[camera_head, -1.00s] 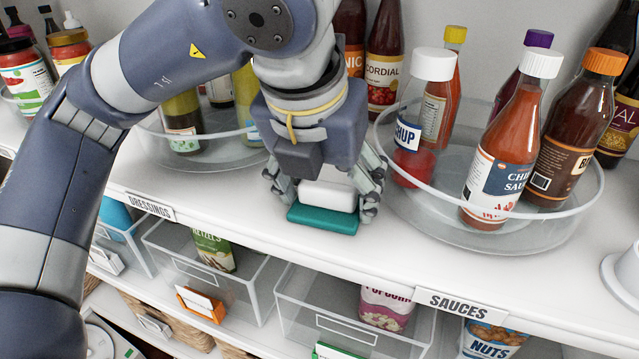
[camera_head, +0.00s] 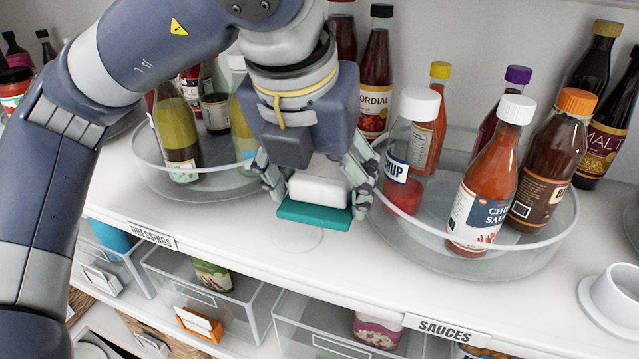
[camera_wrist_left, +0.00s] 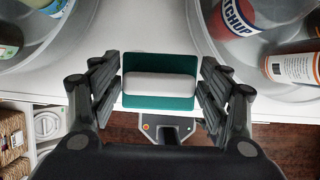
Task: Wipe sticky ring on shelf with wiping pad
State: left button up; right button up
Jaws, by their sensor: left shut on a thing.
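The wiping pad has a white grip (camera_head: 318,190) on a flat teal base (camera_head: 313,214). My left gripper (camera_head: 318,188) is shut on the grip, with fingers on both sides, above the upper shelf (camera_head: 345,270) between two turntables. A faint ring mark (camera_head: 295,241) shows on the shelf just in front of the pad; its back part is hidden by the pad. I cannot tell whether the pad touches the shelf. The pad's white grip (camera_wrist_left: 160,87) and teal base (camera_wrist_left: 160,103) also show between the fingers in the left wrist view. My right gripper is not in view.
A clear turntable (camera_head: 440,243) with sauce bottles stands close on the right. Another turntable (camera_head: 205,190) with dressing bottles stands on the left. Tall bottles (camera_head: 377,75) stand behind. The shelf's front edge carries labels (camera_head: 445,330); clear bins (camera_head: 225,300) sit below.

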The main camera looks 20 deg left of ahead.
aim_at(315, 183)
pick_arm(q)
jog(key=shift+r, duration=0.25)
jog(key=shift+w+p+v, duration=0.15)
jog(key=shift+p+v, duration=0.3)
jog(key=shift+v, duration=0.45)
jog(key=shift+w+p+v, duration=0.15)
jog(key=shift+p+v, duration=0.25)
jog(key=shift+v, duration=0.45)
jog(key=shift+a+r, duration=0.15)
